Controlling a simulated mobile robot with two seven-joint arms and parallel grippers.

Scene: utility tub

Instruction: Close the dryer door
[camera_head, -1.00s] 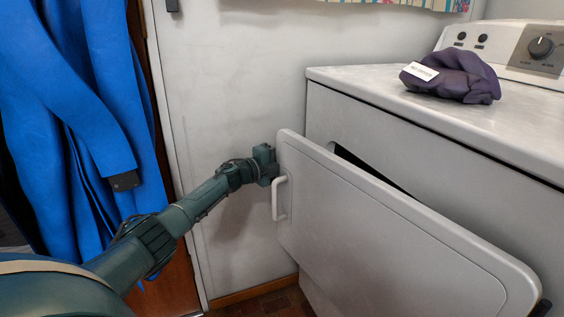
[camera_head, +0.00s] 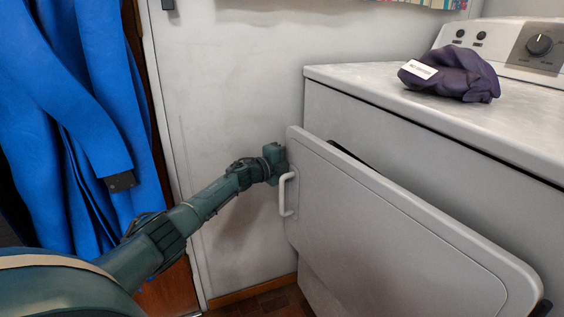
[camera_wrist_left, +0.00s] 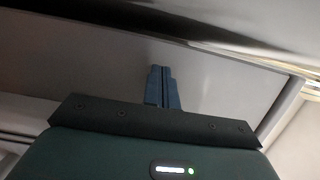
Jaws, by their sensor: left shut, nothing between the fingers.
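The dryer door (camera_head: 385,235) is a light grey panel with a white handle (camera_head: 284,194) at its left edge. It stands partly open, with a dark gap showing above its top edge. The dryer body (camera_head: 420,148) is behind it. My left gripper (camera_head: 282,160) is at the door's upper left edge, just above the handle. Its fingers (camera_wrist_left: 163,88) show shut and empty in the left wrist view, against a grey surface. Contact with the door looks likely in the head view, but the fingertips are hidden there. My right gripper is not in view.
A purple cloth cap (camera_head: 455,74) with a white label lies on the dryer top (camera_head: 380,79). Blue fabric (camera_head: 75,110) hangs at the left. A pale wall (camera_head: 235,80) stands behind my left arm.

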